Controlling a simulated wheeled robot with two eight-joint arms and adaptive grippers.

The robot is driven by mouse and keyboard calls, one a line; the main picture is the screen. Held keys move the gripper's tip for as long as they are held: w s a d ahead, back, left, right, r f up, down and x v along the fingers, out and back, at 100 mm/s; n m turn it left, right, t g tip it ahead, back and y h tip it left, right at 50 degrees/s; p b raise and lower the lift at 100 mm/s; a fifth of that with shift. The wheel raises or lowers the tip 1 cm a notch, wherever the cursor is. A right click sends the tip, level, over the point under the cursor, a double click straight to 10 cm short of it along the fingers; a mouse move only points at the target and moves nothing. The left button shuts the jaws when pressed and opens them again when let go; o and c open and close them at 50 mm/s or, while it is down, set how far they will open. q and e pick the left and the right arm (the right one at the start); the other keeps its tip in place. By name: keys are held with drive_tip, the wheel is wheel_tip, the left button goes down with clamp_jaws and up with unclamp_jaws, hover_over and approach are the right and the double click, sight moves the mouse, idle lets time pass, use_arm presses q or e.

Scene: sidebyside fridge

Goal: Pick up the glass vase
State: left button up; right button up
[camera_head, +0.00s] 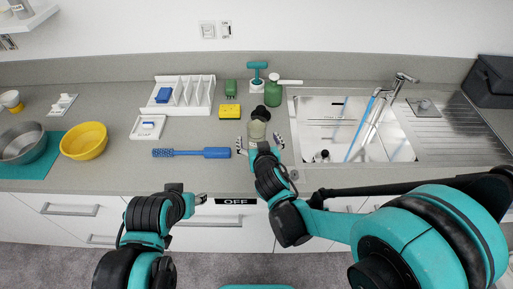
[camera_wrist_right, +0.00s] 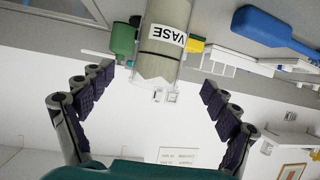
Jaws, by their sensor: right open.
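The glass vase (camera_head: 257,129) is a greyish see-through cylinder on the counter, just beyond my right gripper (camera_head: 259,144). In the right wrist view the vase (camera_wrist_right: 163,45) carries a white label reading VASE, and the picture is turned over. My right gripper also shows there (camera_wrist_right: 157,80), with its dark padded fingers wide apart on either side of the vase's near end. No finger visibly touches the vase. In the head view my right wrist hides its lower part. My left gripper (camera_head: 200,199) is low at the counter's front edge, away from the vase; its fingers are too small to read.
A blue brush (camera_head: 192,153) lies left of the vase. A yellow sponge (camera_head: 230,111) and a green bottle (camera_head: 273,94) stand behind it. A sink (camera_head: 310,108) is at the right. A yellow bowl (camera_head: 84,141) stands far left. The counter in front of the brush is clear.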

sight(255, 126)
drive_tip(key=b+x, duration=0.2)
drive_tip(key=x, duration=0.4)
drive_tip(key=shift+w, duration=0.4)
drive_tip(key=shift+s+d, duration=0.1)
drive_tip(key=shift+c, duration=0.9)
drive_tip(key=c, duration=1.2)
